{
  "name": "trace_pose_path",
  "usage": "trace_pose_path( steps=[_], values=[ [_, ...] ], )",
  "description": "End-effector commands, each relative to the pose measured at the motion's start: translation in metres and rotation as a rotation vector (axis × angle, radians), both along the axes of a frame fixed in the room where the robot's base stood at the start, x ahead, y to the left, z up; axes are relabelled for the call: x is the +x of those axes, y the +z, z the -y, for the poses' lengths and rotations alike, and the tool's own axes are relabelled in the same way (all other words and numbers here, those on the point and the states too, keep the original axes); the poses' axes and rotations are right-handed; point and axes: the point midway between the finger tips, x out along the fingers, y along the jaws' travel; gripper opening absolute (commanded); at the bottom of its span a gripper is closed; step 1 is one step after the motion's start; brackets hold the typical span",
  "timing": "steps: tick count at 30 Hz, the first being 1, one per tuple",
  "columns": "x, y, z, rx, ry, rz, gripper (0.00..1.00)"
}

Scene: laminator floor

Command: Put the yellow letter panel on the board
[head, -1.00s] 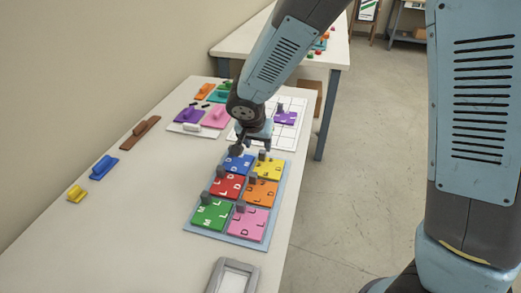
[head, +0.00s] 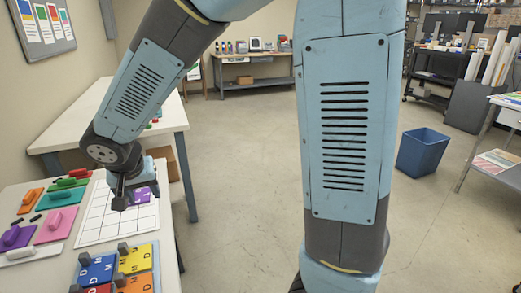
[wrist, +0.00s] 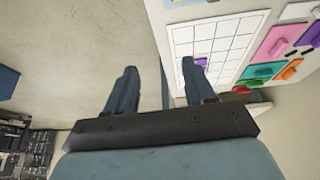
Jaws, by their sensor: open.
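The yellow letter panel (head: 135,259) lies in the back right slot of a pale blue tray (head: 156,275) at the lower left of the head view, with a grey grip block on it. The board is a white grid sheet (head: 92,228) behind the tray, and a purple letter panel (head: 142,195) lies on it.
Blue (head: 97,270), red and orange panels share the tray. Pink, purple and orange handled blocks lie left of the board. A second white table (head: 70,128) stands behind. Open floor lies to the right, with a blue bin (head: 423,152) farther off.

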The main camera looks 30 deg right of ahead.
Motion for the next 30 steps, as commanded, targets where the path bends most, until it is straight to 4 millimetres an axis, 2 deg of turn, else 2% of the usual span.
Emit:
trace_pose_path(
  steps=[1,6,11,15,22,27,30],
  values=[
    [0.000,0.015,0.021,0.002,-0.013,0.007,0.54],
    [-0.011,0.052,0.084,-0.007,-0.018,0.007,0.54],
    [-0.032,0.080,0.136,-0.006,-0.014,0.007,0.54],
    [-0.057,0.100,0.175,0.001,-0.003,0.012,0.54],
    [-0.107,0.123,0.224,0.019,0.035,0.038,0.54],
    [-0.139,0.133,0.242,0.027,0.072,0.065,0.54],
    [-0.151,0.135,0.247,0.029,0.089,0.076,0.54]
  ],
)
